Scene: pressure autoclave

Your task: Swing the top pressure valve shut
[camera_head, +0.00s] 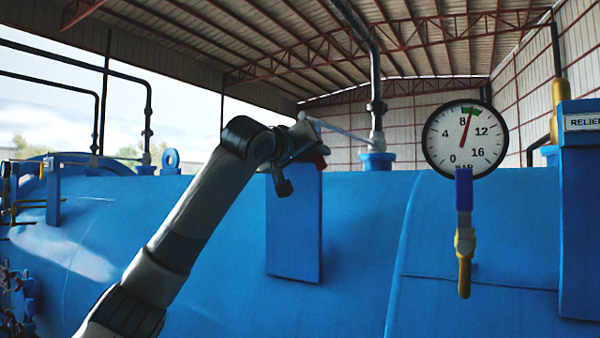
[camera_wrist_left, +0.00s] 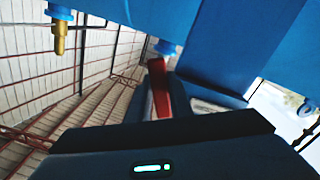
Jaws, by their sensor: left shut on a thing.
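My left arm reaches up from the lower left in the head view. Its gripper (camera_head: 310,152) is at the top of an upright blue plate on the tank and is shut on a red handle (camera_head: 321,162). The red handle also shows in the left wrist view (camera_wrist_left: 159,88), standing up between dark gripper parts. A thin pale rod (camera_head: 340,130) runs from beside the gripper toward a blue pipe collar. The gripper hides the handle's mount, so I cannot tell how far it is turned. My right gripper is not in view.
The large blue tank (camera_head: 365,230) fills the lower view. A round gauge (camera_head: 465,138) reads a little above 8, with a yellow valve (camera_head: 465,243) below it. A dark vertical pipe (camera_head: 376,75) rises behind the gripper. A blue RELIEF-marked post (camera_head: 580,220) stands at right.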

